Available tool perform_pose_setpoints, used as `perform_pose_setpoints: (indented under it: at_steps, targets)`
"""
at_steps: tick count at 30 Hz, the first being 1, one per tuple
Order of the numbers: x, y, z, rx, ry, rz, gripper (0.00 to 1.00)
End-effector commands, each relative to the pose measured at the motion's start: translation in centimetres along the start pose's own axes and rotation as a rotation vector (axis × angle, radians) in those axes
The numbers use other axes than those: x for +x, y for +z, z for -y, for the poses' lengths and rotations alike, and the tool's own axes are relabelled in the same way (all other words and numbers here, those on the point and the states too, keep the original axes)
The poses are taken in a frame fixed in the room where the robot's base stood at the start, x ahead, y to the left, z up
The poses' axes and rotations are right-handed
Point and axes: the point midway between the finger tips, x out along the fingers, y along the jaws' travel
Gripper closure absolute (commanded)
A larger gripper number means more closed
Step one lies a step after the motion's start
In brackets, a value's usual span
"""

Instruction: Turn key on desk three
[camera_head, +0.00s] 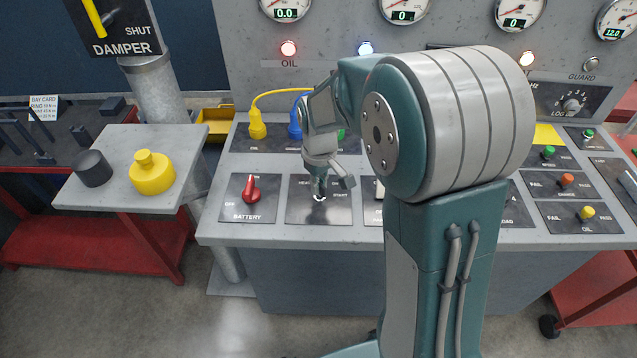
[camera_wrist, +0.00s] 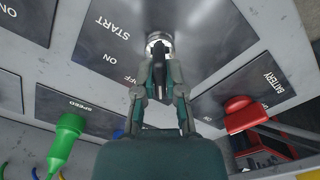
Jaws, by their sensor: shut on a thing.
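The key switch sits on a dark panel (camera_head: 338,210) marked START, on the front of the grey desk. In the wrist view its silver ring (camera_wrist: 158,40) shows just beyond my fingertips, with the words ON, OFF and START around it. My gripper (camera_head: 319,188) is at this switch, and it also shows in the wrist view (camera_wrist: 158,62). Its fingers are close together on the key (camera_wrist: 158,52), which is mostly hidden between them. I cannot tell the key's exact angle.
A red battery knob (camera_head: 251,189) is left of the key panel. Yellow (camera_head: 257,125) and blue (camera_head: 295,126) plugs stand behind, with a green plug (camera_wrist: 65,140) in the wrist view. A side table (camera_head: 110,190) holds a black cylinder and a yellow part. My arm hides the desk's middle.

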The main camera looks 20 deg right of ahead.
Motion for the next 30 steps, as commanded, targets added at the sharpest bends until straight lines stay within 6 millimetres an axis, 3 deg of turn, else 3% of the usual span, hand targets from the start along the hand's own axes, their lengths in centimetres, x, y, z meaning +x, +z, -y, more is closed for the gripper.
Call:
perform_pose_setpoints:
  at_steps: [1, 3, 4, 17, 30]
  targets:
    - [0.2, 0.4, 0.2, -0.001, -0.005, 0.014, 1.0]
    - [0.2, 0.4, 0.1, -0.001, -0.005, 0.013, 0.59]
    - [0.2, 0.3, 0.1, -0.001, -0.005, 0.012, 0.51]
    - [-0.4, 0.0, 0.0, 0.0, -0.001, 0.003, 0.51]
    - [-8.7, -0.1, 0.0, 0.0, 0.0, 0.003, 0.51]
